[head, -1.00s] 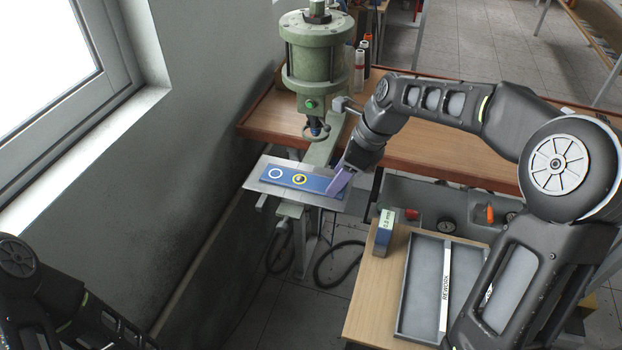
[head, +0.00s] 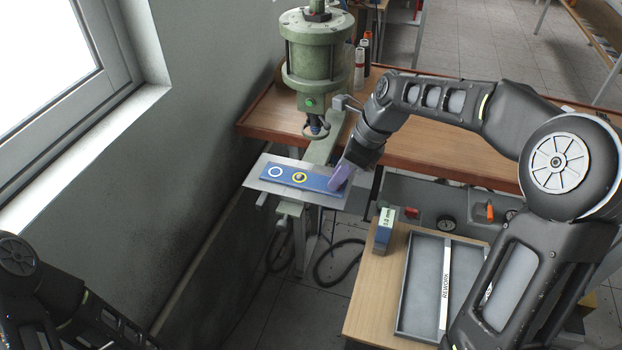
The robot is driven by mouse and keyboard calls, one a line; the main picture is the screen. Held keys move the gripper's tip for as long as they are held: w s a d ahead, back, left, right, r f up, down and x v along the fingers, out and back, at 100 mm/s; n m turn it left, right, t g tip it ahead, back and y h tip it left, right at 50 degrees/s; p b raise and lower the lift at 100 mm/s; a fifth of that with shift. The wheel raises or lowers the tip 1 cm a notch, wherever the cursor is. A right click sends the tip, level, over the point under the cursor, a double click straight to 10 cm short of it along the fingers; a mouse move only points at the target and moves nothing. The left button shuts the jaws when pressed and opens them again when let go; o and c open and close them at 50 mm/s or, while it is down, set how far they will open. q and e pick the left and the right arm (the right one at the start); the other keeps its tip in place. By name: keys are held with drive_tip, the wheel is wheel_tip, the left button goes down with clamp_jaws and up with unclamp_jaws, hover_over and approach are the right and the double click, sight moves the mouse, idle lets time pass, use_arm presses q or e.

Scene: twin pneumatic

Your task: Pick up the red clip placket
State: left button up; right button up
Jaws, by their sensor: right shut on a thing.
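A blue strip (head: 285,178) with a white ring and a yellow ring lies on a flat metal plate (head: 264,188) under the press. A small dark thing sits in the yellow ring. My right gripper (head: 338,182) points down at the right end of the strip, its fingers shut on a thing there. The fingers cover that end, so the held thing is hidden and I cannot make out a red clip placket. My left arm shows at the lower left; its gripper is out of the picture.
A green press (head: 317,60) stands just behind the plate, its ram above it. A wooden bench (head: 440,150) lies behind my right arm. A wall is at the left.

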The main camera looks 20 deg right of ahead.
clamp_jaws()
drive_tip(key=shift+r, duration=0.15)
drive_tip(key=shift+r+b, duration=0.35)
drive_tip(key=shift+r, duration=0.5)
drive_tip(key=shift+s+d+r+b, duration=0.3)
drive_tip(key=shift+d+r+b, duration=0.15)
drive_tip(key=shift+r, duration=0.25)
use_arm(q)
drive_tip(key=shift+w+d+f+b, duration=0.1)
drive_tip(key=shift+w+f+b, duration=0.05)
drive_tip(key=shift+f+b, duration=0.8)
drive_tip(key=shift+w+f+b, duration=0.15)
drive_tip(key=shift+f+b, duration=0.5)
drive_tip(key=shift+f, duration=0.55)
use_arm(e)
drive_tip(key=s+d, duration=1)
drive_tip(key=d, duration=0.3)
drive_tip(key=shift+d, duration=0.25)
use_arm(q)
drive_tip(key=shift+c, duration=0.5)
use_arm(e)
drive_tip(key=shift+s+r, duration=0.1)
